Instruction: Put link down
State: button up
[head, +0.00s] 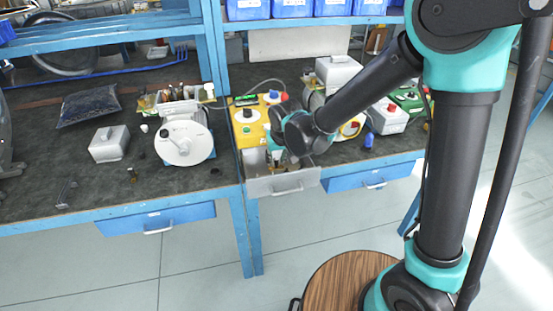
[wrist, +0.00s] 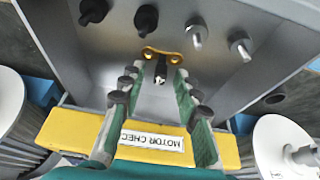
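The link appears to be the small brass-yellow bar (wrist: 162,54) with rounded ends in the wrist view. It lies across the space at my fingertips, over a grey surface. A small dark piece with a bright metal tip (wrist: 160,72) shows between the fingers just below it. My gripper (wrist: 161,68) points into the open grey drawer (head: 282,185), its green-sided fingers apart, one near each end of the bar. I cannot tell whether they touch it or whether it rests on the surface. In the head view my gripper (head: 279,162) is over the drawer and the link cannot be made out.
The yellow station labelled MOTOR CHECK (wrist: 150,140) is close below. A white round-faced blower (head: 185,142) and a grey box (head: 109,144) stand left on the bench.

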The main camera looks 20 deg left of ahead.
jog(key=shift+r, duration=0.35)
jog(key=v, duration=1.2)
jog(key=w+d+f+m+h, duration=0.1)
jog(key=d+f+m, duration=0.15)
jog(key=d, duration=0.95)
jog(key=w+d+f+m, duration=0.1)
jog(key=d+f, duration=0.2)
jog(key=d, duration=0.8)
jog(key=s+d+f+m, duration=0.1)
jog(key=s+d+f, duration=0.1)
jog(key=d, duration=0.3)
jog(key=s+d+f+h, duration=0.1)
jog(key=s+d+f, duration=0.1)
jog(key=s+d, duration=0.2)
jog(key=s+d+f+m, duration=0.1)
jog(key=s+d+f, duration=0.1)
jog(key=d, duration=0.4)
jog(key=shift+s+d+m, duration=0.25)
jog(key=shift+s+m, duration=0.1)
jog(key=shift+s, duration=0.25)
